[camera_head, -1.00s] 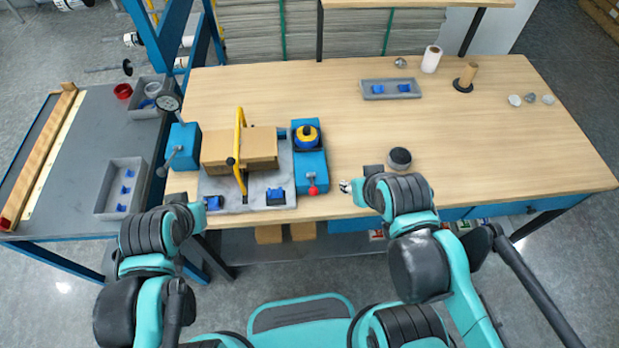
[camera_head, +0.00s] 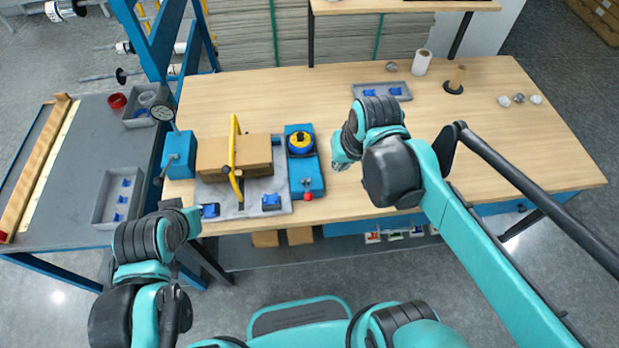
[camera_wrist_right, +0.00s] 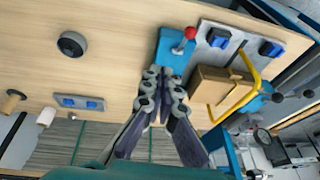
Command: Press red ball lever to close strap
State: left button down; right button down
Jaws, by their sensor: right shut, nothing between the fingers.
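The red ball (camera_head: 308,196) tops a short lever at the near end of a blue unit (camera_head: 313,172), which carries a yellow-and-black roll. It also shows in the wrist view (camera_wrist_right: 190,33). A yellow strap bar (camera_head: 236,160) stands over a cardboard box (camera_head: 212,157) on a grey plate. My right gripper (camera_wrist_right: 165,76) is shut and empty; in the wrist view its tips overlap the blue unit, short of the red ball. In the head view the right gripper (camera_head: 338,164) is right of the unit, mostly hidden by its wrist. My left gripper (camera_head: 180,205) is near the table's front left corner; its jaws are unclear.
A dark round object (camera_wrist_right: 72,44) stands on the table right of the blue unit, hidden by my right arm in the head view. A grey tray (camera_head: 370,92) with blue parts lies at the back. A blue block with a gauge (camera_head: 178,155) stands left of the box.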

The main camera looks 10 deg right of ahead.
jog(key=w+a+f+m+g+y+p, duration=0.1)
jog(key=w+a+g, duration=0.3)
jog(key=w, duration=0.6)
jog(key=shift+f+g+p, duration=0.2)
jog(key=shift+g+p, duration=0.7)
jog(key=shift+g, duration=0.1)
jog(key=b, duration=0.3)
send_near(309, 192)
notch_tip(309, 192, down, 5)
jog(key=w, duration=0.3)
jog(key=s, duration=0.1)
jog(key=f, duration=0.1)
jog(key=s+b, duration=0.1)
jog(key=shift+s+a+f, duration=0.25)
jog(key=shift+s+a, duration=0.1)
jog(key=shift+s+a+f, duration=0.1)
jog(key=shift+s+f, duration=0.1)
jog(key=shift+s, duration=0.05)
jog(key=shift+s+f+t, duration=0.1)
jog(key=shift+s+t, duration=0.2)
jog(key=shift+t, duration=0.1)
